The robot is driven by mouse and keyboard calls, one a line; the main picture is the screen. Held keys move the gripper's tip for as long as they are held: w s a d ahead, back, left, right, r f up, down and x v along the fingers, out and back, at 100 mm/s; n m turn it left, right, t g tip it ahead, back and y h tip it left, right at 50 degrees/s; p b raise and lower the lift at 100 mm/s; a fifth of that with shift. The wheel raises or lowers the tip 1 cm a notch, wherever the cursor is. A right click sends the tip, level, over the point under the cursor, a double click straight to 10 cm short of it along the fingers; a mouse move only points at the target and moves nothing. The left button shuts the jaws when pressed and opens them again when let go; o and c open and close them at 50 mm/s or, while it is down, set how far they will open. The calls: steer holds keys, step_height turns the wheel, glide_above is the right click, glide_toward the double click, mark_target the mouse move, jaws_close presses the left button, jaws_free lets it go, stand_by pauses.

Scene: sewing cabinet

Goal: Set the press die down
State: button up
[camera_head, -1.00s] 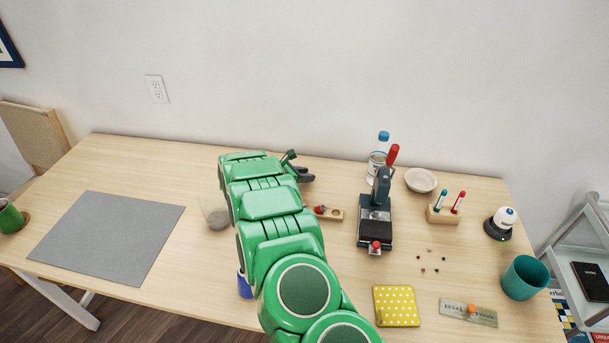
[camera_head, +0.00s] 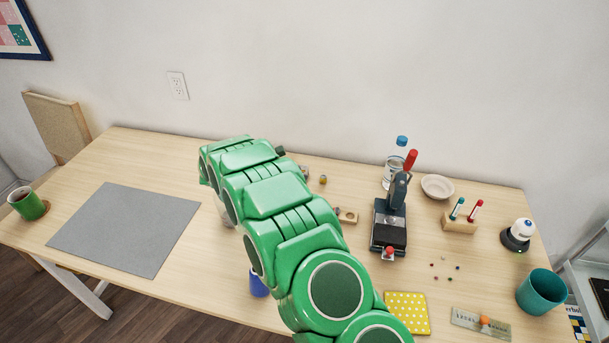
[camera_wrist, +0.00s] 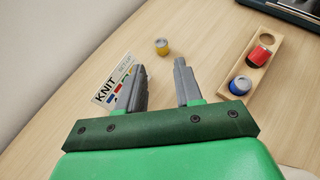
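A small yellow press die (camera_wrist: 161,46) with a grey top stands on the bare table, beyond my fingertips in the wrist view. It also shows as a small dot in the head view (camera_head: 323,180). My gripper (camera_wrist: 162,72) is open, with only table visible between its grey fingers. A wooden holder (camera_wrist: 280,45) to the right carries a red die (camera_wrist: 260,56) and a blue die (camera_wrist: 240,85); one hole at its far end looks empty. In the head view my arm hides the gripper and part of the holder (camera_head: 348,216).
A KNIT card (camera_wrist: 111,82) is beside the left finger. A dark press (camera_head: 389,228) with a red handle stands right of the holder. A bottle (camera_head: 393,172), dish (camera_head: 437,187) and pen block (camera_head: 459,222) are farther right. The grey mat (camera_head: 125,228) at left is bare.

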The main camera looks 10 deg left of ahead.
steer(key=shift+s+a+r, duration=0.25)
steer(key=shift+s+a, duration=0.1)
steer(key=shift+s, duration=0.05)
steer(key=s+d+r+m+g+y, duration=0.1)
steer(key=s+d+r+m+g, duration=0.25)
steer(key=s+d+r, duration=0.45)
steer(key=s+d+r+m+g, duration=0.25)
steer(key=d+r+m, duration=0.25)
steer(key=d, duration=0.7)
steer(key=s+d+r+m+g+y, duration=0.1)
steer(key=s+d+r+m+g, duration=0.1)
steer(key=s+d+r+m, duration=0.6)
steer(key=s+d+r+m+g+y, duration=0.1)
steer(key=s+d+r+m+y, duration=0.1)
steer(key=s+d, duration=0.45)
steer(key=s+d+r+m+g+y, duration=0.1)
steer(key=s+d+m, duration=0.15)
steer(key=s, duration=0.65)
steer(key=s+m+y, duration=0.3)
steer(key=s+m, duration=0.2)
steer(key=s, duration=1.1)
steer(key=shift+d+m+y, duration=0.3)
steer(key=shift+m+y, duration=0.1)
steer(key=shift+r, duration=0.1)
